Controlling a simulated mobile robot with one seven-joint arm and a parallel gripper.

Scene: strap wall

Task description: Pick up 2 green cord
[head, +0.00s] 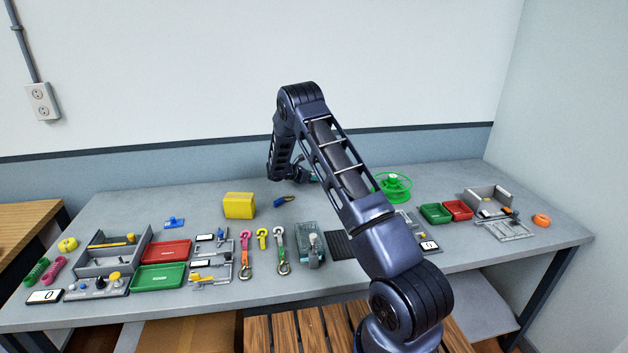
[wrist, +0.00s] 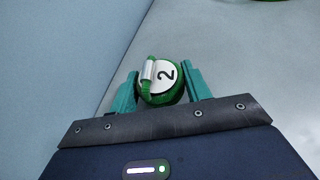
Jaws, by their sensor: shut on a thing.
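The green cord (wrist: 174,97) is a small green coil with a white round label marked "2" and a silver-and-green end piece on top. In the wrist view it sits between the teal fingers of my gripper (wrist: 161,88), which is shut on it. In the head view my gripper (head: 312,177) is at the back of the table, mostly hidden behind my arm. The cord cannot be made out clearly there. I cannot tell whether the cord is touching the table.
The grey table (head: 330,205) holds a yellow block (head: 239,205), a blue item (head: 284,199), a green reel (head: 393,186), green tray (head: 157,277), red tray (head: 166,251), grey box (head: 112,250) and hooked straps (head: 281,250). The back wall is close behind my gripper.

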